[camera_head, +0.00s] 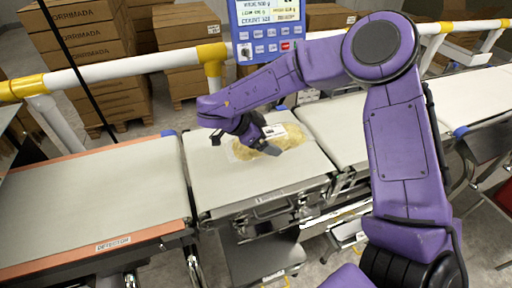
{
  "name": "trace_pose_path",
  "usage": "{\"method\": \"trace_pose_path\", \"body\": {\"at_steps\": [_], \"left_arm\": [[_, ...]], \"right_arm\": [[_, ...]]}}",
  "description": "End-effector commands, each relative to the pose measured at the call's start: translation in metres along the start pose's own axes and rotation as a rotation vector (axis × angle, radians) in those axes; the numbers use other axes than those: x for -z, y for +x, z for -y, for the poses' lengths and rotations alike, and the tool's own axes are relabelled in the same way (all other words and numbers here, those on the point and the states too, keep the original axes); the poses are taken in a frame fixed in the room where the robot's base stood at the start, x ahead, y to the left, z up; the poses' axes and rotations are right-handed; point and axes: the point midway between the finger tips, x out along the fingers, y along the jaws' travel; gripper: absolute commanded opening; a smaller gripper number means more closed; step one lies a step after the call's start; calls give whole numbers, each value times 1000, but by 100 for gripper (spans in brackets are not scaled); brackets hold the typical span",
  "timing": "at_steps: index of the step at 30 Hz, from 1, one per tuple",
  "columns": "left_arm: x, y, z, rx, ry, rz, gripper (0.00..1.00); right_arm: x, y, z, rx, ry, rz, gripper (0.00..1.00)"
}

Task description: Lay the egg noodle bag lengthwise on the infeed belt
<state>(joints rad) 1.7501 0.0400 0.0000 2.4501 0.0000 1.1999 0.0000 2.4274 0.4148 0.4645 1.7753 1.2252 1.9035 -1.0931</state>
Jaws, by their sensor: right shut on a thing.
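The egg noodle bag (294,133) is a clear bag with yellow contents and a pale label. It lies on, or just above, the light grey belt section (215,180) in the middle; I cannot tell whether it touches. Its long side runs roughly left to right, slightly tilted. My right gripper (258,138) is shut on the bag from above, near its left-middle part, and hides some of it. My left gripper is not in view. Which belt section is the infeed belt is not labelled in view.
A belt with orange edges and a "DETECTOR" label (114,244) is at the left. Another belt section (345,125) continues at the right. A blue display panel (267,30) and a white and yellow rail (130,65) stand behind. Stacked cartons (85,50) are farther back.

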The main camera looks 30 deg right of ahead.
Motion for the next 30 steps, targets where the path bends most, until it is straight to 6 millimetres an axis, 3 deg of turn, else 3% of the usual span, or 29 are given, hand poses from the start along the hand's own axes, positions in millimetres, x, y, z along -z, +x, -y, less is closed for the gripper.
{"method": "trace_pose_path", "body": {"at_steps": [3,9,13,25,26,30], "left_arm": [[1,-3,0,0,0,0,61],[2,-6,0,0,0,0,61],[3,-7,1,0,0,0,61],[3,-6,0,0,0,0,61],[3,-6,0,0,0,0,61],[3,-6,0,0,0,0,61]], "right_arm": [[-24,7,12,0,-2,-1,14],[-47,14,23,2,-2,0,14],[-61,30,20,1,-2,1,14],[-68,37,19,4,0,1,14],[-68,37,19,3,-1,1,99],[-68,37,19,3,-1,1,100]]}}
